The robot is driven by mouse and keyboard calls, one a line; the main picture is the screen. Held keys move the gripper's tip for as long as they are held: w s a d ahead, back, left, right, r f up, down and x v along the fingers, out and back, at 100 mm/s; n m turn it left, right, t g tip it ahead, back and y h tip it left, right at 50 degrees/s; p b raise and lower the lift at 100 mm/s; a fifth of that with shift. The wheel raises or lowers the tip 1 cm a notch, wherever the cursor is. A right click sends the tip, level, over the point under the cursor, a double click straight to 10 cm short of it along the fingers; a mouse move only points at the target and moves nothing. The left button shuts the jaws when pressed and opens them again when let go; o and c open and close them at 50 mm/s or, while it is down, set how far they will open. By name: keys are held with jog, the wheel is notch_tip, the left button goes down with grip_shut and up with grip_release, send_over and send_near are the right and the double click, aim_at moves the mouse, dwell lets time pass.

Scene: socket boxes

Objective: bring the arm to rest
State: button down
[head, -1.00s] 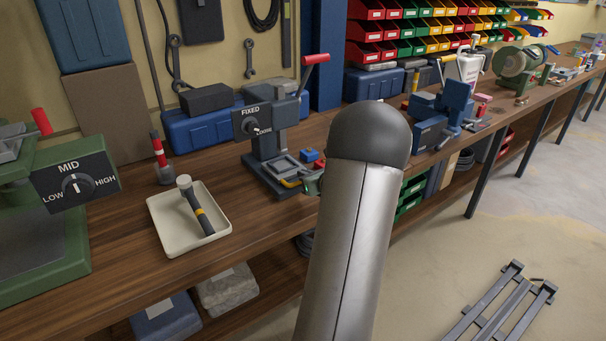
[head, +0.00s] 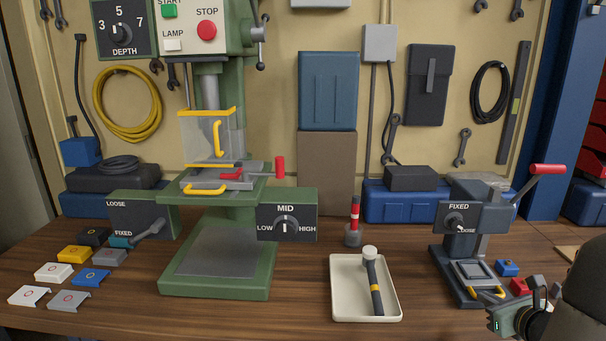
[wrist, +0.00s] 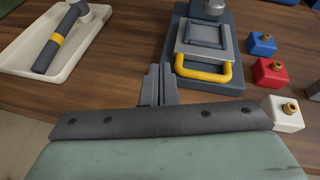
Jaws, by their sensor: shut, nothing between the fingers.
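My gripper (wrist: 157,84) shows in the wrist view with its two dark fingers together and nothing between them. It points at the bench just in front of the small press (wrist: 205,50) with its yellow handle. In the head view my gripper (head: 497,322) is at the lower right, beside the base of the small press (head: 470,275). It is partly hidden by the dark arm link at the right edge. I cannot tell whether it touches the press.
A cream tray (head: 338,305) with a mallet (head: 374,282) lies left of the small press. Blue (wrist: 262,43), red (wrist: 270,72) and white (wrist: 284,112) socket boxes stand right of it. A green drill press (head: 225,245) stands left, with several coloured plates nearby.

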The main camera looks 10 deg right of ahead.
jog(key=a+r+n+g+y+p, duration=0.2)
jog(key=a+n+g+y, duration=0.2)
jog(key=a+n, duration=0.85)
jog(key=a+r+n+g+y+p, duration=0.15)
jog(key=a+n+g+y, duration=0.35)
jog(key=a, duration=1.5)
jog(key=s+a+n+g+h+p, duration=0.1)
jog(key=s+a+n+g+h, duration=0.1)
jog(key=s+n, duration=0.4)
jog(key=s+a+r+n+g+h+p, duration=0.1)
jog(key=s+a+n+h, duration=0.4)
jog(key=n, duration=0.7)
jog(key=shift+s+a+r+n+g+h+p, duration=0.35)
jog(key=shift+s+g, duration=0.35)
jog(key=shift+s, duration=0.55)
jog(key=shift+f, duration=0.1)
